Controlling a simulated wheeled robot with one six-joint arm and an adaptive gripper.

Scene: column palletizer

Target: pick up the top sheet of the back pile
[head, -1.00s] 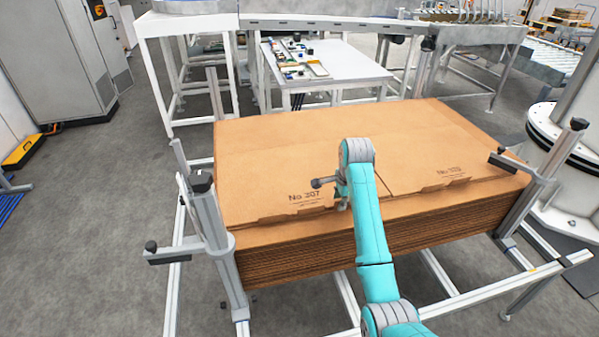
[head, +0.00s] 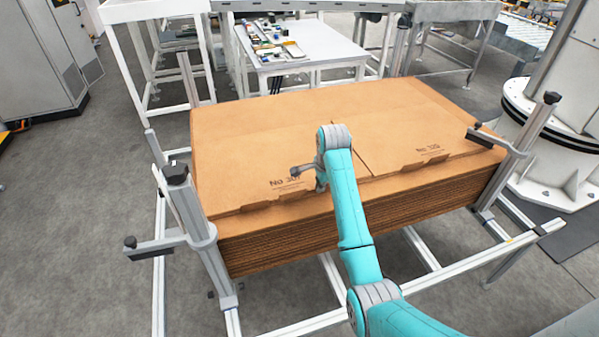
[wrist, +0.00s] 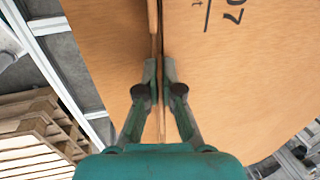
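A pile of brown cardboard sheets (head: 290,120) lies in front of me, its layered front side showing. The top sheet (head: 225,150) has two printed labels and flaps along its near edge; it also shows in the wrist view (wrist: 240,80), with part of the print. My gripper (wrist: 161,85) is at this near edge, by the left label. Its two fingers are almost together, one on each side of the thin cardboard edge, and look shut on it. The sheet still lies flat over the pile. In the head view the arm hides much of the fingers. I see no second pile.
Metal posts with clamps stand at the pile's left (head: 197,235) and right (head: 515,160) front corners. A white table with small parts (head: 315,55) stands behind. A large white round base (head: 545,150) is at right. Wooden pallets (wrist: 35,130) show in the wrist view.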

